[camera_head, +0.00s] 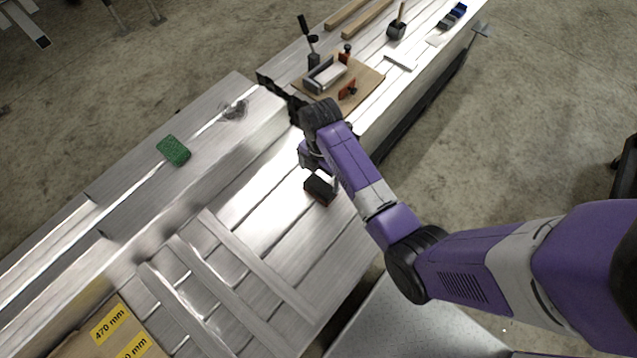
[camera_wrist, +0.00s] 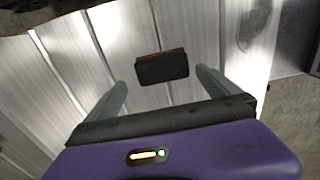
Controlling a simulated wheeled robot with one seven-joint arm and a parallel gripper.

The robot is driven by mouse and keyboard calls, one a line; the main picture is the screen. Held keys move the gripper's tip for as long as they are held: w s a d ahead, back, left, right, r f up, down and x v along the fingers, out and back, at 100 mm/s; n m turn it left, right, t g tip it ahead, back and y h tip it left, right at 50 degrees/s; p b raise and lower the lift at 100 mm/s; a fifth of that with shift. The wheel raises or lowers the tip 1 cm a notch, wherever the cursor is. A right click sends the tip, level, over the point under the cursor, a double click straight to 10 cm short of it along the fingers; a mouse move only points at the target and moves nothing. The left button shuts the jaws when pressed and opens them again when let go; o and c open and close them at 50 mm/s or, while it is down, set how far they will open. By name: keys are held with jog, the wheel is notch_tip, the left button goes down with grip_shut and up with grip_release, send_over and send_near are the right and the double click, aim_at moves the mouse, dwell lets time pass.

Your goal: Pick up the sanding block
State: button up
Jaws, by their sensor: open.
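The sanding block, a small dark block with a reddish-brown edge, lies on the metal trailer surface (camera_head: 283,252) in the head view (camera_head: 319,189). It also shows in the wrist view (camera_wrist: 162,67), ahead of my gripper (camera_wrist: 160,78). The gripper's two fingers are spread apart, and the block appears in the gap between their tips. The gripper looks empty; whether the fingers are level with the block is hard to tell. In the head view my arm hides most of the gripper, just above and beside the block.
A green pad (camera_head: 173,150) and crumpled grey wire or wool (camera_head: 234,109) lie farther left. A wooden board (camera_head: 365,83) with a vise stands behind. A cardboard box (camera_head: 85,339) with yellow labels sits at the lower left. Raised metal slats (camera_head: 262,265) lie nearby.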

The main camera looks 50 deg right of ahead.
aim_at(320, 186)
jog(key=shift+s+a+f, duration=0.1)
jog(key=shift+f, duration=1.65)
jog(key=shift+s+a+f, duration=0.1)
jog(key=shift+f, duration=1.65)
jog(key=c, duration=1.2)
jog(key=shift+c, duration=0.2)
jog(key=shift+r, duration=0.1)
notch_tip(320, 186, up, 20)
jog(key=p, duration=0.1)
